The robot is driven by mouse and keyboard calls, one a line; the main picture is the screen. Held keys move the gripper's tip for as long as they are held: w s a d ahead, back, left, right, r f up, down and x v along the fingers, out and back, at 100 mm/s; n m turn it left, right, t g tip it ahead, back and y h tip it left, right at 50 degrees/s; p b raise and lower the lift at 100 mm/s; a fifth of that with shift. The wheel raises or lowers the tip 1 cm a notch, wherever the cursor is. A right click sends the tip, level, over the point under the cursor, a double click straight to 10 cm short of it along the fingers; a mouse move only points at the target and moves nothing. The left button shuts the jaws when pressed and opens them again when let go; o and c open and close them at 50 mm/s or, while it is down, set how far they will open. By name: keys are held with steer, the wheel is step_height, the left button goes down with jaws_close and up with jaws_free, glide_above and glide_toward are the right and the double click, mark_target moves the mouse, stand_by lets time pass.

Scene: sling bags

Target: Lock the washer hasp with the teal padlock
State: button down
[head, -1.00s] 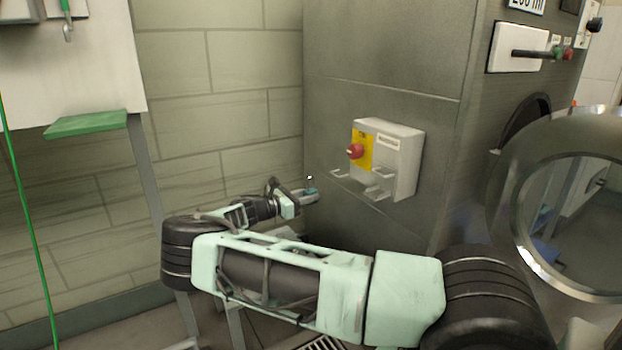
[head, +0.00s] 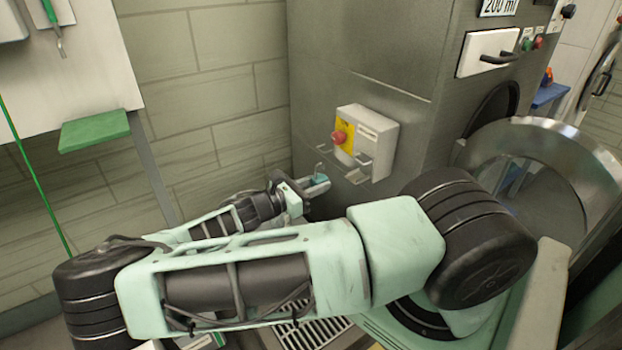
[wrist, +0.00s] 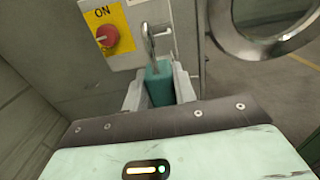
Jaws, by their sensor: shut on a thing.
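The teal padlock (wrist: 159,84) is between the two fingers of my gripper (wrist: 160,90), which is shut on it. Its silver shackle (wrist: 151,40) stands up, in front of the switch box in the wrist view. In the head view the padlock (head: 320,178) is small at the tip of my gripper (head: 318,184), just left of and below the box. The switch box (head: 376,150) on the washer's side has a red knob on a yellow plate and metal brackets (head: 357,178) low on its front. Whether the shackle touches any bracket I cannot tell.
The grey washer (head: 350,60) has its round door (head: 545,160) standing open at the right. A tiled wall (head: 225,100) is behind my arm. A green shelf (head: 95,130) juts out at the left. A floor grate (head: 315,325) lies below my arm.

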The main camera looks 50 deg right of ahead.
steer(key=shift+r+p, duration=0.15)
steer(key=shift+p, duration=0.25)
steer(key=shift+f+p+x, duration=0.25)
steer(key=shift+p+x, duration=0.05)
steer(key=shift+x, duration=1.1)
steer(key=shift+f+p+x, duration=0.2)
steer(key=shift+p+x, duration=0.05)
steer(key=shift+x, duration=1.1)
steer(key=shift+p, duration=0.75)
steer(key=shift+s+d, duration=0.1)
steer(key=shift+d, duration=0.1)
steer(key=shift+d, duration=0.35)
steer(key=shift+s+d, duration=0.15)
steer(key=shift+d, duration=0.2)
steer(key=shift+s+d+p, duration=0.1)
steer(key=shift+d+p, duration=0.2)
steer(key=shift+d, duration=0.05)
steer(key=shift+d, duration=0.35)
